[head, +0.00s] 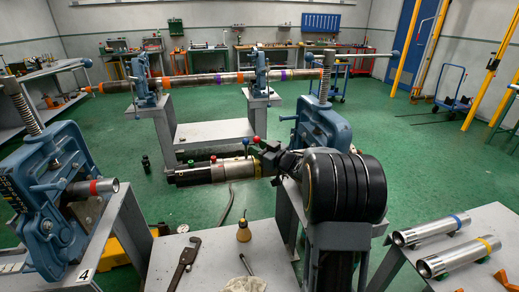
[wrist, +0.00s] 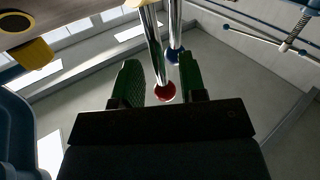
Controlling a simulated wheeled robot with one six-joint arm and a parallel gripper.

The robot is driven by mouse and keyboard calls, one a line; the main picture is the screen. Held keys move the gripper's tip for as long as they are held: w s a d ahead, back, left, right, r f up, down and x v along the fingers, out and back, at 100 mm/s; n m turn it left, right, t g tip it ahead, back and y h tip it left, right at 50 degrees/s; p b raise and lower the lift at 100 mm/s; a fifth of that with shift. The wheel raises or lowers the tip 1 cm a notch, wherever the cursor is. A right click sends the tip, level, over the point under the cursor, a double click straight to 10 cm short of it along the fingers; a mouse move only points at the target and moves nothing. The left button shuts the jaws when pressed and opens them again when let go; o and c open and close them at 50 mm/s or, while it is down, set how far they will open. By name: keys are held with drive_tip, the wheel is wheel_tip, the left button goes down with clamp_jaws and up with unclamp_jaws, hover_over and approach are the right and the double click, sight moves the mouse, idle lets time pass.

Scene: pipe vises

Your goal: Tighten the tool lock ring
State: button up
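I cannot clearly pick out the lock ring. My gripper (head: 268,150) is at the tool's right end, partly hidden by my arm. In the wrist view, its green-padded fingers (wrist: 161,78) stand apart on either side of a chrome lever. That lever's red ball (wrist: 166,92) sits between them, with visible gaps. The blue ball (wrist: 174,55) is just beyond.
Blue vises stand at left (head: 45,200) and right (head: 322,125). A long pipe (head: 205,80) spans two vises behind. A pipe wrench (head: 184,262) and a small oil can (head: 244,231) lie on the front bench. Two silver pipes (head: 430,230) lie on the right table.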

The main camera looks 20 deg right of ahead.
drive_tip(key=shift+c, duration=0.2)
clamp_jaws()
drive_tip(key=shift+r, duration=0.1)
drive_tip(key=r+p, duration=0.1)
drive_tip(key=p, duration=0.2)
drive_tip(key=shift+w+g+p, duration=0.3)
drive_tip(key=shift+w+p, duration=0.05)
drive_tip(key=shift+w, duration=0.05)
drive_tip(key=shift+w+d+m+p, duration=0.15)
drive_tip(key=shift+m+p, duration=0.25)
drive_tip(key=shift+p, duration=0.2)
drive_tip(key=shift+w+f+h, duration=0.1)
drive_tip(key=shift+f+h, duration=0.1)
drive_tip(key=shift+h, duration=0.1)
drive_tip(key=shift+f, duration=0.2)
drive_tip(key=shift+o, duration=0.2)
unclamp_jaws()
